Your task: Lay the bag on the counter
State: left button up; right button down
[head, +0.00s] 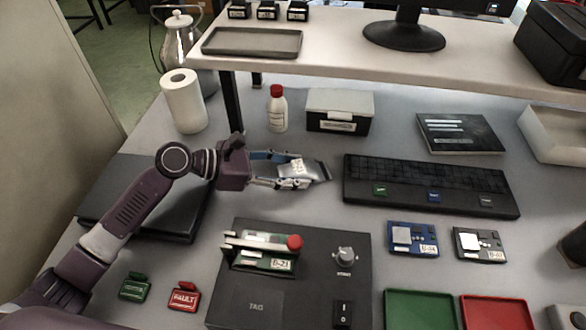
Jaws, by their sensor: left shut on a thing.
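My left gripper (282,170) reaches in from the left over the counter (265,205), above the back of the black tester box. It is shut on a small silvery bag (308,171) with a pale label. The bag sticks out to the right of the fingers, tilted, its tip close to the left end of the black slotted rack in the picture. I cannot tell for sure how far the bag is above the counter. My right gripper does not show; only a dark part shows at the right edge.
The black tester box (255,300) holds a board under a red-knobbed clamp. The slotted rack (420,188), blue board (412,238) and white board (479,245) lie to the right. Green tray (420,310) and red tray (497,313) are in front. A bottle (277,110) and grey box (340,111) stand behind.

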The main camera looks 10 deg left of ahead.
pick_arm(q)
jog(key=o, duration=1.2)
jog(key=shift+f, duration=0.1)
jog(key=shift+o, duration=0.2)
